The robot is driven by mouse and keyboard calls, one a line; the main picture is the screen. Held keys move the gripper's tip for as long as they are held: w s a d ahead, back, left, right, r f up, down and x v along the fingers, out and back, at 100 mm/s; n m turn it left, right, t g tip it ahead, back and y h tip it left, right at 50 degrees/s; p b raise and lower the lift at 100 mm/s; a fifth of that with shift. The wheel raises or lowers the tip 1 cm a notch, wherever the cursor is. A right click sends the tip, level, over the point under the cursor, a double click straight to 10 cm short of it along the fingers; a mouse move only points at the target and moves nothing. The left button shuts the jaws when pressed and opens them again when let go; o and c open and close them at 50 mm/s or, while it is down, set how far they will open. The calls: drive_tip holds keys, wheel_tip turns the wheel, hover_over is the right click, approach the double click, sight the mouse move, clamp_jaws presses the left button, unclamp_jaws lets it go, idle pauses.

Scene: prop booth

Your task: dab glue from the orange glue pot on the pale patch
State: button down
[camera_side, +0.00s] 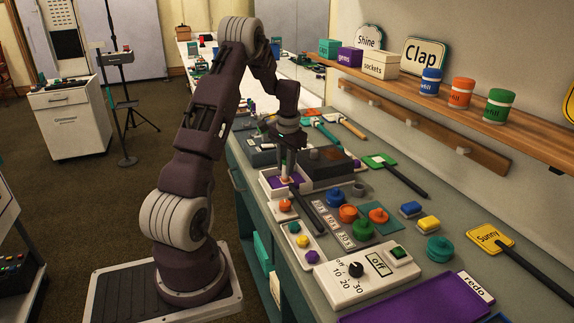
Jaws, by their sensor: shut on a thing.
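My gripper (288,163) points down over a pale tray (268,187) with purple in it, left of a dark box. It is shut on a small slim thing, probably a brush; the jaws hide most of it. An orange pot (348,213), seemingly the glue pot, stands in a row between a blue pot (334,197) and a green pot (363,229), in front of my gripper and to its right. The held thing is apart from this pot. I cannot single out the pale patch with certainty.
A dark box (328,168) stands right of my gripper. A dark bar (305,211) lies in front. A shelf (430,92) runs along the wall.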

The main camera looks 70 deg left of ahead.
drive_tip(key=shift+w, duration=0.25)
drive_tip(key=shift+r, duration=3.45)
drive_tip(key=shift+h, duration=0.7)
drive_tip(key=shift+a+f, duration=0.15)
drive_tip(key=shift+f, duration=1.35)
drive_tip(key=shift+a+f, duration=0.15)
drive_tip(key=shift+f, duration=1.3)
drive_tip(key=shift+f, duration=0.6)
drive_tip(key=shift+w, duration=0.25)
drive_tip(key=shift+s, duration=0.15)
drive_tip(key=shift+s, duration=0.4)
